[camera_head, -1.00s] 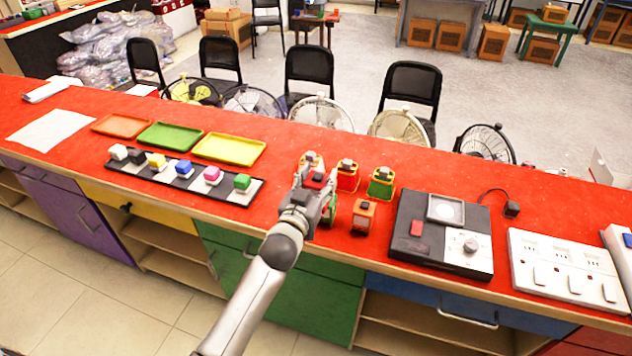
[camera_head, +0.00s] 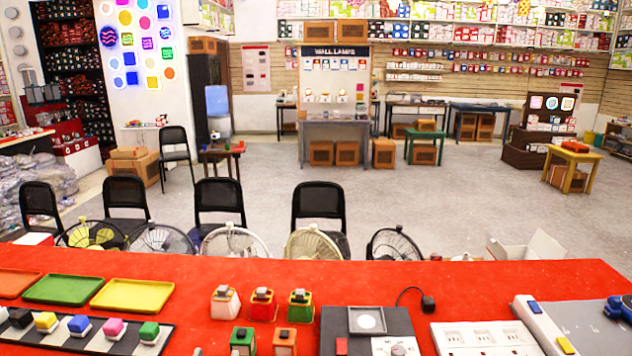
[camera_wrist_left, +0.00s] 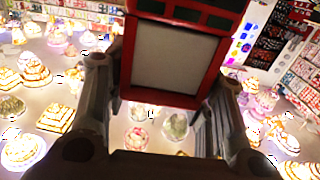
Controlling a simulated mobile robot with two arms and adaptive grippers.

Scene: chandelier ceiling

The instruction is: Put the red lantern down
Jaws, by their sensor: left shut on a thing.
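In the left wrist view my left gripper (camera_wrist_left: 165,75) is shut on a red lantern (camera_wrist_left: 187,98), which has a red frame and a pale panel. The lantern sits between the two fingers, and its upper part is cut off by the frame. My left gripper is out of the head view. My right gripper is not in view.
Left of the lanterns are a yellow tray (camera_head: 132,295), a green tray (camera_head: 63,289) and a strip with coloured blocks (camera_head: 100,340). To the right are a black device (camera_head: 367,325) and a white switch panel (camera_head: 487,338). Fans and chairs stand behind.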

